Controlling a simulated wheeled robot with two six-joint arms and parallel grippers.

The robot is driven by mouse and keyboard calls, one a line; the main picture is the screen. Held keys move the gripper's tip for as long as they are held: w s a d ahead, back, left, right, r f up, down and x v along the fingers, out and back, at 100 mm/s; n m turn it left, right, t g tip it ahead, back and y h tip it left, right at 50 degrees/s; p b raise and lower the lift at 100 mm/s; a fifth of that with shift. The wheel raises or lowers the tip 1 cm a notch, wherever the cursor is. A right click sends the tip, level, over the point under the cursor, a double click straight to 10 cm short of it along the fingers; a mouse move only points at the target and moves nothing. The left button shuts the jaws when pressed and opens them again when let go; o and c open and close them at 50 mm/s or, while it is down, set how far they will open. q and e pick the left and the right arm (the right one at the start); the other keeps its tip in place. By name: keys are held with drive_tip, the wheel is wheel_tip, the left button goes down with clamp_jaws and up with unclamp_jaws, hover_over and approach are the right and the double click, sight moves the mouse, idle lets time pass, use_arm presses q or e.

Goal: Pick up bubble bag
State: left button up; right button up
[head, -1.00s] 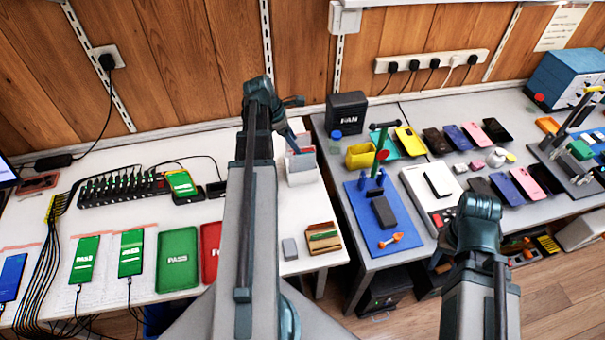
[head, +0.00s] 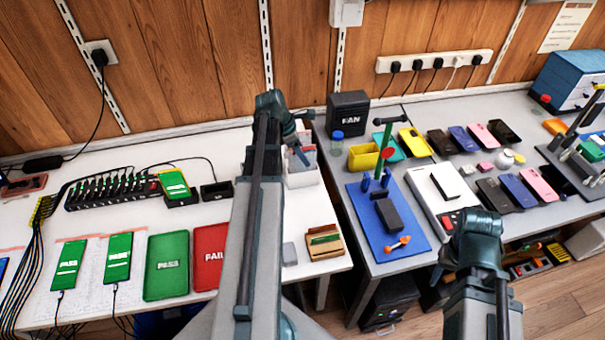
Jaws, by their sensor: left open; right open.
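No bubble bag can be made out for certain. A white upright holder (head: 303,178) stands at the right end of the white table, with pale, partly see-through sheets (head: 306,154) in its top that may be bags. My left gripper (head: 302,148) is open and empty, its fingers pointing down just over or in front of the holder's top. Whether it touches the sheets cannot be told. My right gripper (head: 470,250) is low in front of the grey table's edge, its fingers mostly hidden by its wrist; it is open, and nothing shows held.
A green PASS tray (head: 167,284) and a red FAIL tray (head: 210,279) lie left of my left arm. A wooden box (head: 324,255) and small grey block (head: 289,254) lie before the holder. A black bin (head: 348,101) and blue mat (head: 362,222) are to its right.

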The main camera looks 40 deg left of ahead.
use_arm(q)
clamp_jaws()
idle(0.3)
idle(1.1)
